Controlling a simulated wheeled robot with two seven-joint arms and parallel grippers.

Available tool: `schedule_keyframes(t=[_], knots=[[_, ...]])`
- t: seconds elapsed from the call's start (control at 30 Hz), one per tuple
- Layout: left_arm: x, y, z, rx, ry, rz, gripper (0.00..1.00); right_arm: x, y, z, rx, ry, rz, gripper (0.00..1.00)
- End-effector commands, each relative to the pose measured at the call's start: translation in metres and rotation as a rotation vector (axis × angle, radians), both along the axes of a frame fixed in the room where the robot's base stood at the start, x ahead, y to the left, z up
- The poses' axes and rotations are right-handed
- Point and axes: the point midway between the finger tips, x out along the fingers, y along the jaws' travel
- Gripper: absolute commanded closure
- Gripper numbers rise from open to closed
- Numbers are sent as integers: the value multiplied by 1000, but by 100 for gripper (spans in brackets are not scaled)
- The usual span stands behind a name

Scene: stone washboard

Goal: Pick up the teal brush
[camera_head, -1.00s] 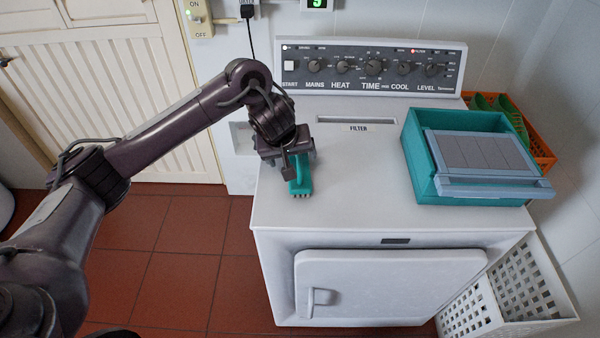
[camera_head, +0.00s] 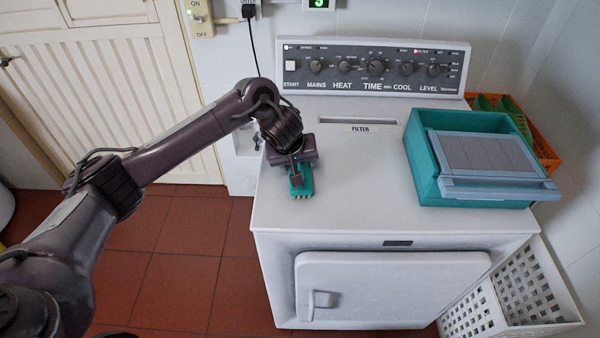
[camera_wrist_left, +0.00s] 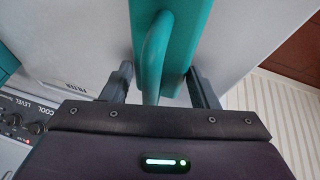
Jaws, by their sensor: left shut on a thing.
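The teal brush (camera_head: 303,182) is at the left part of the washing machine's white top, bristle ends toward the front. My left gripper (camera_head: 297,168) is over it and hides most of it in the head view. In the left wrist view, the brush's teal body (camera_wrist_left: 190,35) and its looped handle stand between the two fingers of my left gripper (camera_wrist_left: 160,88), which is shut on the brush. I cannot tell whether the brush touches the machine top. My right gripper is not in view.
On the right of the machine top (camera_head: 350,210) is a teal bin (camera_head: 424,172) with a blue-grey washboard (camera_head: 490,155) across it. An orange basket (camera_head: 543,150) is behind it. A control panel (camera_head: 370,68) rises at the back. The middle of the top is clear.

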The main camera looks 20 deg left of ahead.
Motion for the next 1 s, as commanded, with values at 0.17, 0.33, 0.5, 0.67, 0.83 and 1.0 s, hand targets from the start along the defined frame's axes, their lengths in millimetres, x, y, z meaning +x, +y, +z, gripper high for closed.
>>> schedule_keyframes(t=[0.17,0.33,0.5,0.67,0.83,1.0], knots=[[0,0,1,-1,-1,1,71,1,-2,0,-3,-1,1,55],[1,0,3,-1,-3,1,71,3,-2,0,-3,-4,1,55],[1,-1,16,-3,-3,0,71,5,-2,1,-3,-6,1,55],[2,0,50,-1,-7,0,71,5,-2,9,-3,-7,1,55],[2,1,109,4,-11,0,71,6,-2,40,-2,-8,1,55],[2,1,154,3,-9,0,71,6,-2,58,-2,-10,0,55]])
